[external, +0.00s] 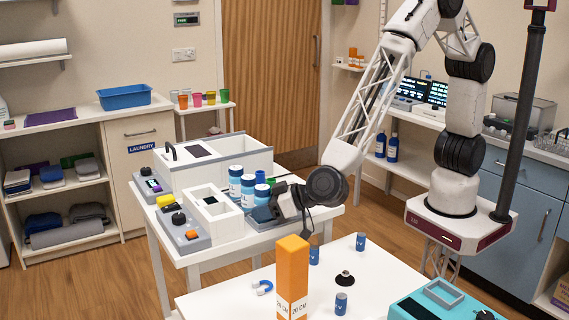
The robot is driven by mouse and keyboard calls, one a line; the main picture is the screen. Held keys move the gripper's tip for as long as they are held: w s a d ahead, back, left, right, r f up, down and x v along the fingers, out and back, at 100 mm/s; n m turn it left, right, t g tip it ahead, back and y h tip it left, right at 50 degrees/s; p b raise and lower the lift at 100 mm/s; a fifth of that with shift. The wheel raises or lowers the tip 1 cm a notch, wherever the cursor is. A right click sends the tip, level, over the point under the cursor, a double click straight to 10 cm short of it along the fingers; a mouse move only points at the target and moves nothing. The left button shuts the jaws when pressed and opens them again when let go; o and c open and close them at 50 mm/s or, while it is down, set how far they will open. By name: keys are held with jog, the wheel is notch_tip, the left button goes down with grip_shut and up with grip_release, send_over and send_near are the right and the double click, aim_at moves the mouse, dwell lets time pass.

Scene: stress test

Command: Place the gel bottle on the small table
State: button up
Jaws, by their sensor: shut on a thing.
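My gripper (290,203) is low over the right end of a white table (318,213), beside a group of blue-and-white bottles (249,187). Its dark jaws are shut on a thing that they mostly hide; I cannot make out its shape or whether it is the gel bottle. Several bottles stand upright just left of the jaws, and a green cap shows close to them. No label marks one as gel. A small white table (222,106) with coloured cups stands at the back by the door; I cannot tell whether it is the one named.
White lab devices (205,212) crowd the table left of the bottles. A dark pole (518,120) stands right.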

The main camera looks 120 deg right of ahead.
jog(key=shift+f, duration=0.45)
jog(key=shift+s+f, duration=0.25)
jog(key=shift+f, duration=0.65)
jog(key=o, duration=1.1)
jog(key=shift+d, duration=0.1)
jog(key=shift+s, duration=0.1)
jog(key=shift+s+a+r, duration=0.2)
jog(key=shift+s+a, duration=0.05)
jog(key=shift+a, duration=0.05)
jog(key=shift+c, duration=0.3)
jog(key=shift+o, duration=0.5)
jog(key=s+a+r, duration=0.3)
jog(key=a+r, duration=0.1)
jog(key=shift+s+a+r, duration=0.15)
jog(key=shift+s+r, duration=0.05)
jog(key=shift+s, duration=0.1)
jog(key=shift+s+a+r, duration=0.15)
jog(key=shift+r, duration=0.1)
